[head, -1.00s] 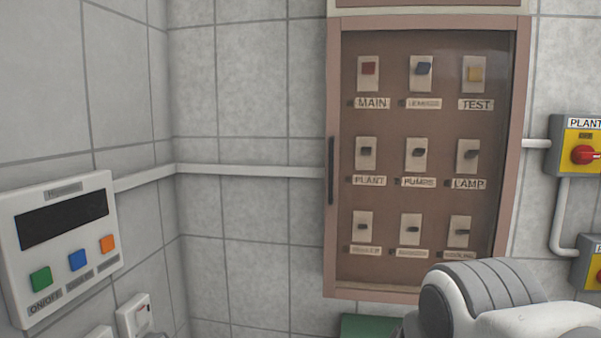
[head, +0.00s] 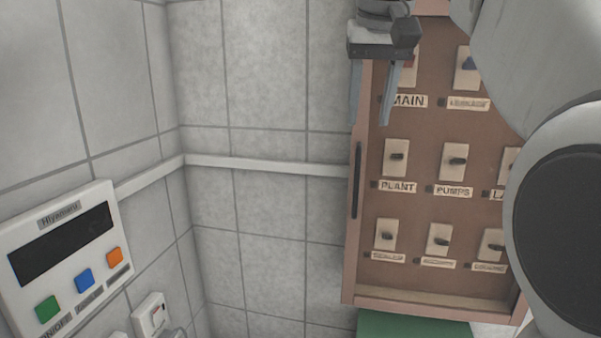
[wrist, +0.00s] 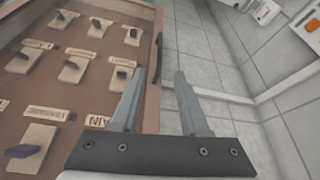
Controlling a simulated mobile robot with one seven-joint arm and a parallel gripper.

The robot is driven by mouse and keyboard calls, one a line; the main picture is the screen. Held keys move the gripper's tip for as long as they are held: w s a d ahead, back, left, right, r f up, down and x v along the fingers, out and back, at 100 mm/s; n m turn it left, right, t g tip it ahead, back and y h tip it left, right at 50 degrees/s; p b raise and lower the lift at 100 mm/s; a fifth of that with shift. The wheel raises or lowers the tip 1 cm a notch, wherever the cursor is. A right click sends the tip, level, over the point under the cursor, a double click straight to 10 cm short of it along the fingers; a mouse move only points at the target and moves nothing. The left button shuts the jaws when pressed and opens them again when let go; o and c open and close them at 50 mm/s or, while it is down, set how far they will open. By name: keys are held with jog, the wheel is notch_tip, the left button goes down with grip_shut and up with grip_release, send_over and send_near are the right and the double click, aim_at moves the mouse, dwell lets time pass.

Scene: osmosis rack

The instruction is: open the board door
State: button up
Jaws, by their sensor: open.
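The board (head: 430,210) is a brown cabinet with a see-through door front. Labelled switches show inside, and the door looks closed. Its dark vertical handle (head: 356,180) is on the door's left edge. It also shows in the wrist view (wrist: 158,52), beyond and between my fingertips. My gripper (head: 370,118) is at the board's upper left edge, above the handle in the head view, its fingers pointing down. It is open and empty. In the wrist view my gripper (wrist: 160,74) has one finger over the board side and one over the wall side. My arm hides the board's right part.
A white control panel (head: 62,245) with green, blue and orange buttons is on the left wall, above a white socket (head: 152,316). A pale pipe (head: 265,165) runs along the wall to the board. A green object (head: 415,326) lies below the board. The wall left of the board is otherwise clear.

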aim_at(357, 180)
jog(key=x, duration=0.5)
jog(key=b+x, duration=0.1)
jog(key=x, duration=0.5)
jog(key=b+x, duration=0.1)
jog(key=x, duration=0.5)
jog(key=shift+w+r, duration=0.1)
jog(key=shift+w, duration=0.15)
grip_shut()
jog(key=shift+r, duration=0.1)
dwell(0.6)
